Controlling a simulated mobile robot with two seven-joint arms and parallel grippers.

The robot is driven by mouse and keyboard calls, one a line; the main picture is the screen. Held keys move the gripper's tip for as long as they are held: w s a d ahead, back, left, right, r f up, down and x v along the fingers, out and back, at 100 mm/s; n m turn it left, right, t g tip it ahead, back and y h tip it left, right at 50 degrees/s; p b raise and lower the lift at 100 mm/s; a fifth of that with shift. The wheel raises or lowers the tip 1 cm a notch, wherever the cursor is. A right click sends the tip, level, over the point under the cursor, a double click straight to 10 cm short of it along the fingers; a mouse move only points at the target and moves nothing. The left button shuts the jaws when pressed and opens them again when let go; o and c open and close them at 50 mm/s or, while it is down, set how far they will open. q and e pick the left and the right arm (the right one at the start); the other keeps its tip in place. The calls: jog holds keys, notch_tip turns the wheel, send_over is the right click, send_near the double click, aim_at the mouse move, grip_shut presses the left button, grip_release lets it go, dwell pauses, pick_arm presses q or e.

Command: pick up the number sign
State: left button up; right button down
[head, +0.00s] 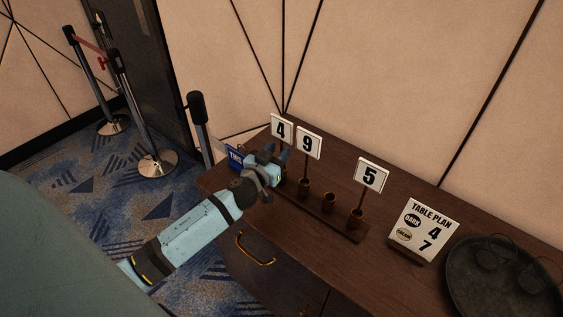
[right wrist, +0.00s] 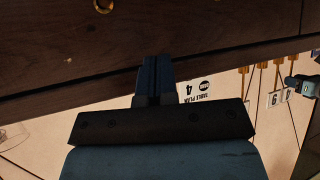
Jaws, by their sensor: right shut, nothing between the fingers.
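White number signs on thin posts stand in a dark wooden rack (head: 325,220) on the cabinet: 4 (head: 282,126), 9 (head: 309,143) and 5 (head: 371,174). One cup (head: 328,203) between 9 and 5 is empty. My left gripper (head: 277,158) is at the post just below the 4 sign and hides its lower part; whether its fingers are apart or closed on the post is unclear. In the right wrist view my right gripper (right wrist: 155,78) is shut and empty, with the 9 sign (right wrist: 275,99) off to its right.
A table plan card (head: 424,229) reads dark 4, cream 7. A dark round tray (head: 465,285) lies at the right. A blue sign (head: 236,157) is behind my left gripper. Rope posts (head: 137,115) stand on the patterned carpet at left.

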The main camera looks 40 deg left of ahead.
pick_arm(q)
jog(key=w, duration=0.4)
jog(key=shift+r+p, duration=0.1)
jog(key=shift+p, duration=0.3)
grip_shut()
